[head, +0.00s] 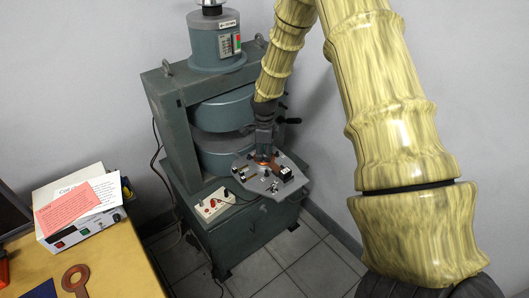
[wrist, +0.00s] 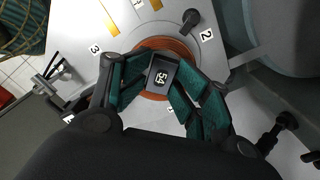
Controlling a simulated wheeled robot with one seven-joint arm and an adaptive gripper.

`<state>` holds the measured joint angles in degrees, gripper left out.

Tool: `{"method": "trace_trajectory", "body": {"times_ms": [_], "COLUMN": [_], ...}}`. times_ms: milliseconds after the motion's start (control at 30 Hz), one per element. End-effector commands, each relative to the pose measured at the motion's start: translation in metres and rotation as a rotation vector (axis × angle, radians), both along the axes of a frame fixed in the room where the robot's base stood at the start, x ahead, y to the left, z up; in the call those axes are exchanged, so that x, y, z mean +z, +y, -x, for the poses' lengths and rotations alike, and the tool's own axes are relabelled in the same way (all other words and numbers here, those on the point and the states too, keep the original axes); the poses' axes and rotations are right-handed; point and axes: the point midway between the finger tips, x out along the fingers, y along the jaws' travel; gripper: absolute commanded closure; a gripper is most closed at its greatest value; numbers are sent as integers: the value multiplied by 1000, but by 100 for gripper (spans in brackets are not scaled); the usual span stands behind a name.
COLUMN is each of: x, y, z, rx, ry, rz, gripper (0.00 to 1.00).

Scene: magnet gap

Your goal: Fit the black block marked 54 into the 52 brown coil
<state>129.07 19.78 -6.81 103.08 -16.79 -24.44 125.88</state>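The black block marked 54 (wrist: 161,77) sits between the fingertips of my gripper (wrist: 166,70) in the wrist view, number facing the camera. Both teal finger pads lie against its sides. Behind it is the round brown coil (wrist: 180,46) on the light plate, partly covered by block and fingers. The block overlaps the coil's middle; I cannot tell whether it is above or inside the opening. No 52 is readable on the coil. In the head view my gripper (head: 264,140) points down over the orange-brown coil (head: 262,158); the block cannot be made out there.
The grey plate (head: 262,186) carries small parts, a dark block (head: 285,172) and printed numbers. A black knob (wrist: 190,17) stands near the coil. The big teal magnet (head: 222,110) rises behind. A white switch box (head: 213,206) sits to the left. A yellow table (head: 110,265) is front left.

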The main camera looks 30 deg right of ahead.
Motion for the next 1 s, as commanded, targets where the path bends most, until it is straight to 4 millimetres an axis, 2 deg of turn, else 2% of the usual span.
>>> {"method": "trace_trajectory", "body": {"times_ms": [133,467,667,1000], "x": [-4,2,23,78], "y": [0,0,0,0], "z": [4,3,1,0], "rx": [-1,-1,0,0], "ry": [8,5,1,-2], "rz": [-1,-2,0,1], "gripper": [56,56,56,56]}}
